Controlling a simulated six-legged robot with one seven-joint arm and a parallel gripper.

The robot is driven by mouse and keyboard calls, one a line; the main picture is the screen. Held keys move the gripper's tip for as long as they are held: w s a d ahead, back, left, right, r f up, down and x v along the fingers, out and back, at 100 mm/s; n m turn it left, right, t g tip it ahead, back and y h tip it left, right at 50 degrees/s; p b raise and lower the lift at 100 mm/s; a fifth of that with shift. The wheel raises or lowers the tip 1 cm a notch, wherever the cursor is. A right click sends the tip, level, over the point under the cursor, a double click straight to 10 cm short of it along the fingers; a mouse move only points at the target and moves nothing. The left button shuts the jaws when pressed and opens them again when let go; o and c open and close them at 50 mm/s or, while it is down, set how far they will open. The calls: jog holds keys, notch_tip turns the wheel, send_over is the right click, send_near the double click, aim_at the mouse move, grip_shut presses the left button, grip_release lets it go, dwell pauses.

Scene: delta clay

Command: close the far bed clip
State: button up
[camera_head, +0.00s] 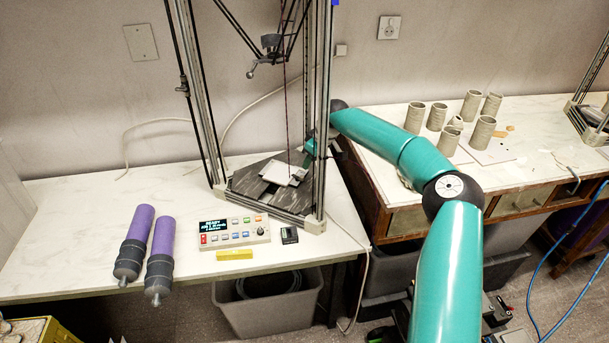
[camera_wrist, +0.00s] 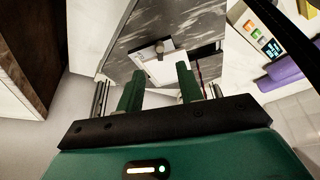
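The delta printer's bed (camera_head: 248,188) is a dark plate low between the frame posts, with a small white square plate (camera_head: 277,174) on it. My gripper (camera_head: 304,158) is over the right side of the bed, partly hidden by a post. In the wrist view, my gripper (camera_wrist: 159,68) has its two green fingers apart with nothing between them. Ahead of the fingers lies the white plate (camera_wrist: 145,58), with a small grey-brown piece (camera_wrist: 160,49) at its edge that may be a bed clip. I cannot tell whether it is open or closed, or which clip it is.
Printer posts (camera_head: 322,120) stand close around my arm. A control box (camera_head: 234,231), a yellow block (camera_head: 235,254) and two purple cylinders (camera_head: 160,255) are on the table's front. Clay cups (camera_head: 437,117) stand on the right table.

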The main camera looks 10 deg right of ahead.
aim_at(302, 177)
jog(key=x, duration=0.9)
jog(key=shift+f, duration=0.1)
grip_shut()
